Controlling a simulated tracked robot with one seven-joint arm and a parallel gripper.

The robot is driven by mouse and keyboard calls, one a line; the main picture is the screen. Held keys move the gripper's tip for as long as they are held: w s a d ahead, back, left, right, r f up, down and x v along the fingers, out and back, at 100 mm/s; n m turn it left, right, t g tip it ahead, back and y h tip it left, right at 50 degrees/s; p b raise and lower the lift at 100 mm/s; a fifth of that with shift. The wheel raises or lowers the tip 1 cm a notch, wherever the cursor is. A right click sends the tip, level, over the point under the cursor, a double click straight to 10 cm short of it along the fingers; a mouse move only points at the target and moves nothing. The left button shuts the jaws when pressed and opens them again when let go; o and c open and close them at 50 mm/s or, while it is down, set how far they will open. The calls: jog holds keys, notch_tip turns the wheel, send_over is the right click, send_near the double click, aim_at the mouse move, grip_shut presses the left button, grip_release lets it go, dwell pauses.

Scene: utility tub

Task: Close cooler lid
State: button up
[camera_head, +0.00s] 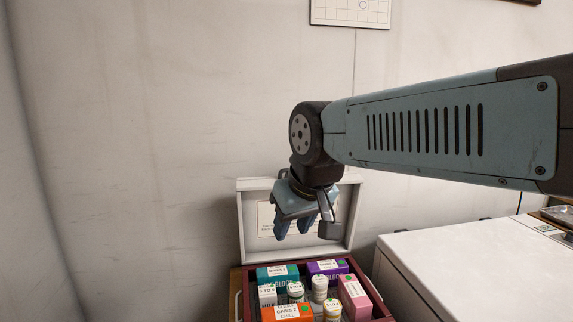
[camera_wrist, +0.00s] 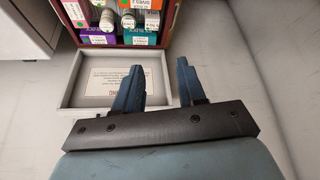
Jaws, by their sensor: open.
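The cooler (camera_head: 382,304) is a dark red box at the bottom of the head view, packed with boxes and bottles. Its white lid (camera_head: 349,210) stands open and upright at the back, with a label on its inner face. The lid also shows in the wrist view (camera_wrist: 68,100), beside the cooler's red rim (camera_wrist: 170,22). My gripper (camera_head: 294,232) is open and empty, fingers pointing down. In the head view it is in front of the lid and above the cooler, hiding part of the lid and its label. I cannot tell whether it touches the lid.
A white cabinet or counter (camera_head: 480,265) stands close at the right of the cooler. Inside the cooler are a teal box (camera_head: 278,273), a purple box (camera_head: 327,267), a pink box (camera_head: 354,298), an orange box (camera_head: 287,314) and white-capped bottles. A plain wall is behind.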

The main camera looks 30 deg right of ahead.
jog(key=w+d+r+n, duration=0.3)
jog(key=w+r+n, duration=0.15)
jog(key=w, duration=0.25)
jog(key=w+d+r+n, duration=0.3)
jog(key=w+r, duration=0.2)
jog(key=w, duration=0.2)
jog(key=w+d+r+n+g+h, duration=0.1)
jog(key=w+d+r+n+g, duration=0.15)
jog(key=w+d+n, duration=0.75)
jog(key=w+d+f+m, duration=0.1)
jog(key=w+f, duration=0.1)
jog(key=f, duration=0.2)
jog(key=w+d+f+m, duration=0.1)
jog(key=w+f, duration=0.2)
jog(key=w+d+f+m+t, duration=0.1)
jog(key=w+f, duration=0.2)
jog(key=f, duration=0.1)
jog(key=shift+w+f, duration=0.2)
jog(key=shift+f, duration=0.1)
grip_shut()
